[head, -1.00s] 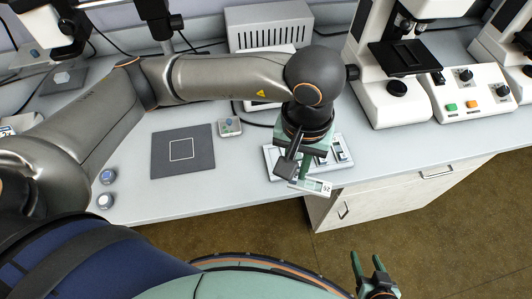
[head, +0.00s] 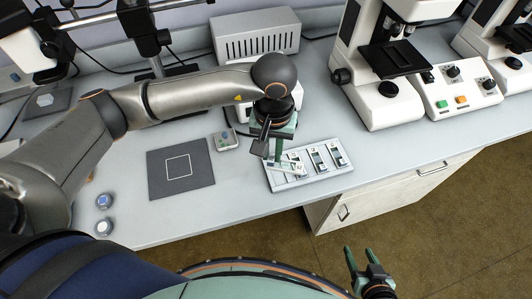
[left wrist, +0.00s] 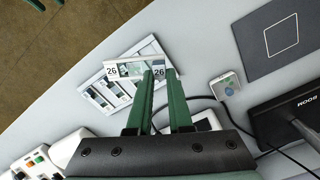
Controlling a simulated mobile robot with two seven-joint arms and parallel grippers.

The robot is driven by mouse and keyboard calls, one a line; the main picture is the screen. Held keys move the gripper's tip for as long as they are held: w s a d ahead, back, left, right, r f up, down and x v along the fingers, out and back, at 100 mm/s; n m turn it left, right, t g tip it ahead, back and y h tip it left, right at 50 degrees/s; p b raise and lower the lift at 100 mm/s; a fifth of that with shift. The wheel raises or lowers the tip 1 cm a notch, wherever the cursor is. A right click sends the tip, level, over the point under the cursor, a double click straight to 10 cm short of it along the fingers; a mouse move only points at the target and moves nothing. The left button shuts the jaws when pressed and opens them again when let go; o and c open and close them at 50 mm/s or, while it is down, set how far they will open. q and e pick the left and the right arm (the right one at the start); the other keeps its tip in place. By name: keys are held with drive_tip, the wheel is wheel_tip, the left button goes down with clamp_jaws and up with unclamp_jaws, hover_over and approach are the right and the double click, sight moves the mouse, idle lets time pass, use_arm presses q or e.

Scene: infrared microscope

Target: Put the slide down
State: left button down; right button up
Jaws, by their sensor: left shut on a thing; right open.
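My left gripper (head: 275,158) is shut on a glass slide (head: 288,166) with a white label. In the left wrist view the slide (left wrist: 133,68) lies across the fingertips (left wrist: 160,74), and "26" shows at both ends. The slide is over the left part of a pale slide tray (head: 310,179), which also shows in the left wrist view (left wrist: 90,83). Several other slides lie in the tray's slots. Whether the held slide touches the tray cannot be told. My right gripper (head: 361,262) is open and empty, low in front of the bench.
A dark mat (head: 160,183) with a white square outline lies left of the tray. A vented box (head: 256,35) is behind. A microscope (head: 385,100) and control box (head: 460,95) stand right.

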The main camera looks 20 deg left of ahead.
use_arm(q)
drive_tip(key=f, duration=0.1)
drive_tip(key=w+a+f, duration=0.2)
drive_tip(key=f, duration=0.1)
drive_tip(key=shift+w, duration=0.25)
drive_tip(key=f, duration=0.2)
drive_tip(key=f+p, duration=0.1)
drive_tip(key=shift+w+a+f, duration=0.2)
drive_tip(key=shift+w+f, duration=0.05)
drive_tip(key=shift+f, duration=0.25)
drive_tip(key=shift+f+b, duration=0.2)
drive_tip(key=shift+b, duration=0.15)
drive_tip(key=c, duration=0.8)
unclamp_jaws()
drive_tip(key=shift+c, duration=0.2)
drive_tip(key=shift+r, duration=0.15)
